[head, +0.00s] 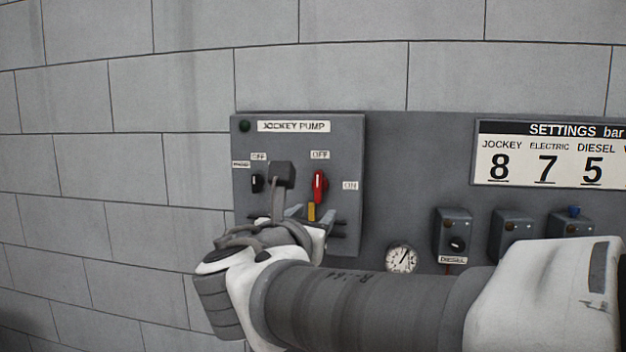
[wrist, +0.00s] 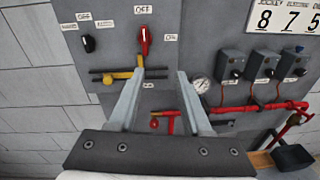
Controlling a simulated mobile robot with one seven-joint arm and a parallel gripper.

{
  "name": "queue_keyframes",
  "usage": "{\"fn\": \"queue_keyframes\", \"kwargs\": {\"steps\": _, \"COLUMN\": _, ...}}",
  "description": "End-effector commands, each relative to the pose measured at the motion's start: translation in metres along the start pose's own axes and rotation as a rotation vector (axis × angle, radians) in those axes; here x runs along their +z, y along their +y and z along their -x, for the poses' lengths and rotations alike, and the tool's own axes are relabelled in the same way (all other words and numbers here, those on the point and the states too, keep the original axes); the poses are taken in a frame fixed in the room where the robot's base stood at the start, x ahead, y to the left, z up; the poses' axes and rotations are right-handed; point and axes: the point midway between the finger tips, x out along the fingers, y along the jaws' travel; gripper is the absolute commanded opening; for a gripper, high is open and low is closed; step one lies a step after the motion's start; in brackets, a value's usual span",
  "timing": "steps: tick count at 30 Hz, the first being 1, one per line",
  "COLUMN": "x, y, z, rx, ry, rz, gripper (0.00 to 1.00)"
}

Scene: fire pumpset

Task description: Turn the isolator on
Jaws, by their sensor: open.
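The isolator is a red rotary handle (head: 320,186) on the grey jockey pump panel (head: 345,135). It stands upright, pointing up at the OFF label (head: 320,155); the ON label (head: 350,185) is to its right. In the wrist view the red handle (wrist: 145,40) is upright above and ahead of my fingers. My gripper (wrist: 160,76) is open with nothing between its fingers. In the head view my gripper (head: 310,214) is just below the handle, apart from it as far as I can see. My wrist hides the panel's lower part.
A small black selector switch (head: 257,183) is left of the handle. A yellow lever (wrist: 138,62) on a dark bar shows near my left finger. A gauge (head: 401,258), grey switch boxes (wrist: 233,63) and red pipes (wrist: 240,108) lie right. Bare block wall is on the left.

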Motion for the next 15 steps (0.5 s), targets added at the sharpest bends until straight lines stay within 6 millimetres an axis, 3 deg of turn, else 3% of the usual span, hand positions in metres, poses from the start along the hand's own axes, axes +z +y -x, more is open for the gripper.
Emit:
{"fn": "queue_keyframes", "kwargs": {"steps": 3, "x": 0.009, "y": 0.021, "z": 0.003, "rx": 0.049, "ry": -0.044, "rz": 0.084, "gripper": 0.49}}
{"fn": "queue_keyframes", "kwargs": {"steps": 8, "x": 0.012, "y": 0.028, "z": -0.005, "rx": 0.063, "ry": -0.059, "rz": 0.114, "gripper": 0.49}}
{"fn": "queue_keyframes", "kwargs": {"steps": 15, "x": 0.014, "y": 0.03, "z": -0.05, "rx": 0.059, "ry": -0.057, "rz": 0.111, "gripper": 0.49}}
